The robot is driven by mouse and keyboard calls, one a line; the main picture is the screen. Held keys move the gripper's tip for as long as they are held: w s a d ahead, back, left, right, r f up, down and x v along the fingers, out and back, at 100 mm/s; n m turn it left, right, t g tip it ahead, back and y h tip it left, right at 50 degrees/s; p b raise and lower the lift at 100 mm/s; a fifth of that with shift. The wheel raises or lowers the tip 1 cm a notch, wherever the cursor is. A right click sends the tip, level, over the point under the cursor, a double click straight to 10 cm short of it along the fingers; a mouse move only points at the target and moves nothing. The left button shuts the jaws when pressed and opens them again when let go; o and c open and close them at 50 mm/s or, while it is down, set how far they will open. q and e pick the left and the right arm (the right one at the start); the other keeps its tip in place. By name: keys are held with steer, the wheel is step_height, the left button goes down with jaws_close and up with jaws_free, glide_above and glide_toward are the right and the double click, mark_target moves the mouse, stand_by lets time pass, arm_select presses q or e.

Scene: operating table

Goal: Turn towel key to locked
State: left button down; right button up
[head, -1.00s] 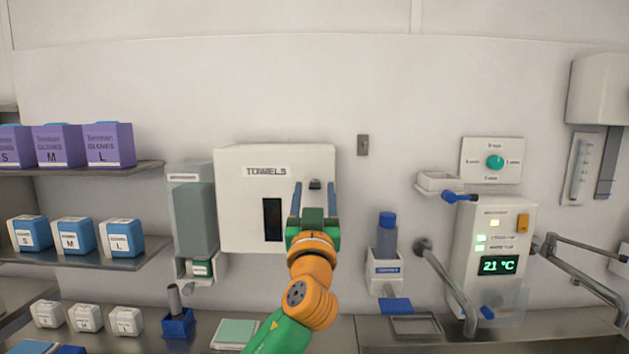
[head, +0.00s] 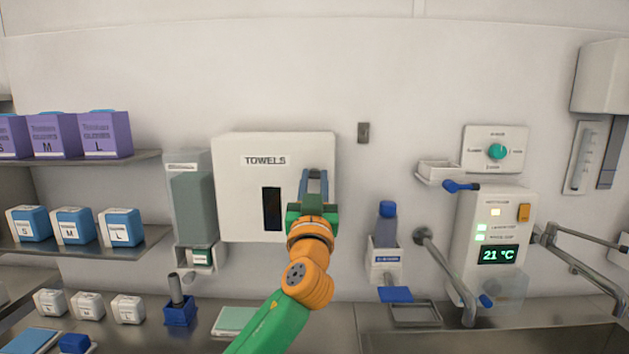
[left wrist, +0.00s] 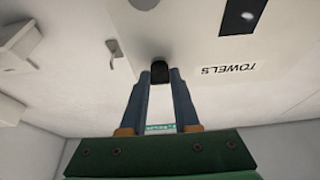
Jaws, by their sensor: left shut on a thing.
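The white towel dispenser (head: 235,200) marked TOWELS hangs on the wall, with a dark window in its front. The dark towel key (left wrist: 160,72) sits on the dispenser's front, to the right of the label in the head view. My left gripper (head: 314,176) is at the key, and its two blue fingers hide it in the head view. In the left wrist view the fingertips (left wrist: 160,75) are close together on either side of the key, shut on it. Which way the key is turned cannot be told. My right gripper is not in view.
A soap dispenser (head: 192,210) hangs close to the left of the towel box. A blue-capped bottle in a holder (head: 385,240) and a metal tap (head: 445,275) stand to the right. The wall above the box is clear.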

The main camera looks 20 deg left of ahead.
arm_select(q)
steer(key=m+h+p, duration=0.1)
steer(key=m, duration=0.1)
steer(key=m+h, duration=0.1)
steer(key=m, duration=0.1)
steer(key=shift+a+r+p, duration=0.1)
steer(key=shift+r+p, duration=0.1)
steer(key=shift+p, duration=0.2)
steer(key=m+h+p, duration=0.2)
steer(key=m+p, duration=0.1)
steer(key=m+h+p, duration=0.1)
steer(key=m+p, duration=0.2)
steer(key=m, duration=0.1)
steer(key=shift+a+r+m+g+h, duration=0.1)
steer(key=shift+r+m+g+h, duration=0.1)
steer(key=shift+m+g+h, duration=0.15)
steer(key=shift+m+h+p, duration=0.45)
steer(key=shift+m+p, duration=0.25)
steer(key=shift+m, duration=0.35)
steer(key=m+g+h, duration=0.1)
steer(key=m, duration=0.2)
steer(key=shift+f, duration=0.15)
steer(key=m+g, duration=0.2)
steer(key=m, duration=0.2)
steer(key=shift+m, duration=0.4)
steer(key=c, duration=0.6)
jaws_free()
steer(key=shift+a, duration=0.15)
steer(key=shift+c, duration=0.2)
